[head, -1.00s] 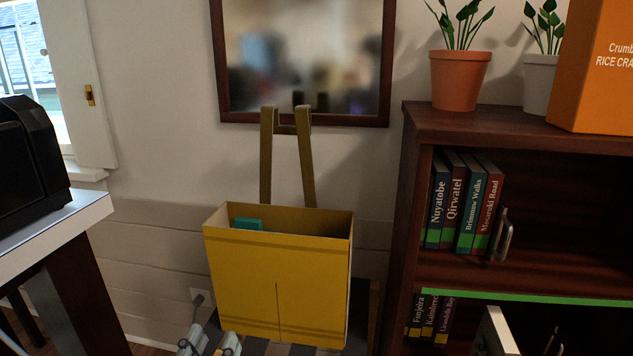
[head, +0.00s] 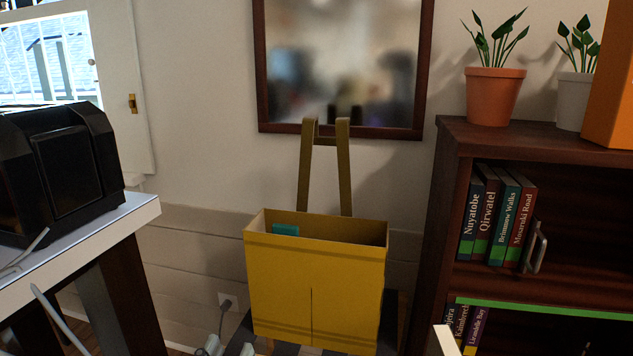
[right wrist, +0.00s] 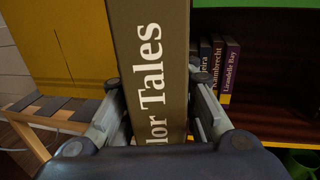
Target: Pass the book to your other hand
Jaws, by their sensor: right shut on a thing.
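The book (right wrist: 150,75) has a brown spine with white letters ending in "lor Tales". In the right wrist view it stands upright between the two fingers of my right gripper (right wrist: 160,108), which is shut on it. A pale edge that looks like the book (head: 445,341) shows at the bottom of the head view; my right gripper is hidden below the frame there. My left gripper (head: 231,347) shows only its fingertips at the bottom edge of the head view. The tips are apart with nothing seen between them, left of the book.
A dark bookshelf (head: 445,190) with several books and potted plants is at the right. A white-topped table (head: 140,212) with a black appliance (head: 65,165) is at the left.

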